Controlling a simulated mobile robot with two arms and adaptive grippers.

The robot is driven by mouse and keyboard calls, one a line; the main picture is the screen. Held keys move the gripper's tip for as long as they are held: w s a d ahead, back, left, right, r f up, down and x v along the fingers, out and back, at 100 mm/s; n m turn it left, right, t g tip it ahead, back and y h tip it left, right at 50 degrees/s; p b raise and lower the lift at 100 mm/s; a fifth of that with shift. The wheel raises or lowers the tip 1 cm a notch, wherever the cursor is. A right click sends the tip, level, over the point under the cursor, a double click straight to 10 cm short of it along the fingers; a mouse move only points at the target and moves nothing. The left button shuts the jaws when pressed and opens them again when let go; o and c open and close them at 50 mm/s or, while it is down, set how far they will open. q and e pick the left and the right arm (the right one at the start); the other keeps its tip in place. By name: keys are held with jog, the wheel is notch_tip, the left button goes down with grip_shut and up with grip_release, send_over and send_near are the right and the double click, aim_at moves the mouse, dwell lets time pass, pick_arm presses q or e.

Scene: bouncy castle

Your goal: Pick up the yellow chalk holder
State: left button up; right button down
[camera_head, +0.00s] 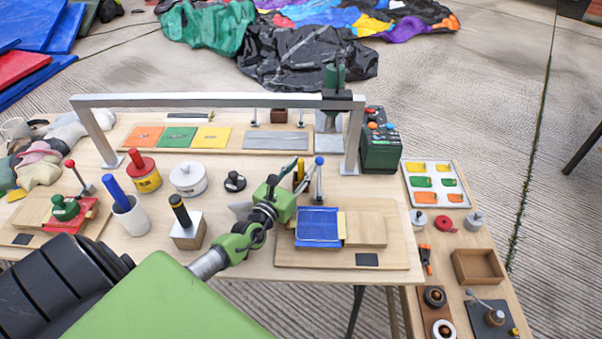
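A slim upright yellow piece (299,172), which looks like the yellow chalk holder, shows at the fingertips of my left gripper (293,178). Its lower part is hidden behind the green gripper. My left arm comes in from the lower left and reaches over the middle of the table. The fingers are small and partly hidden, so I cannot tell whether they are closed on the yellow piece or only beside it. My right gripper is not in view.
A blue-knobbed post (319,180) stands just right of the gripper, behind a blue plate (318,227). A silver frame (220,100) spans the table behind. A wooden block with a dark handle (187,232) and a white cup (130,218) stand left. A side table (460,235) holds small parts.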

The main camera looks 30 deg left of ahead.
aim_at(300, 162)
pick_arm(q)
grip_shut()
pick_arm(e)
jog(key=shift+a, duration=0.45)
pick_arm(q)
jog(key=shift+r, duration=0.15)
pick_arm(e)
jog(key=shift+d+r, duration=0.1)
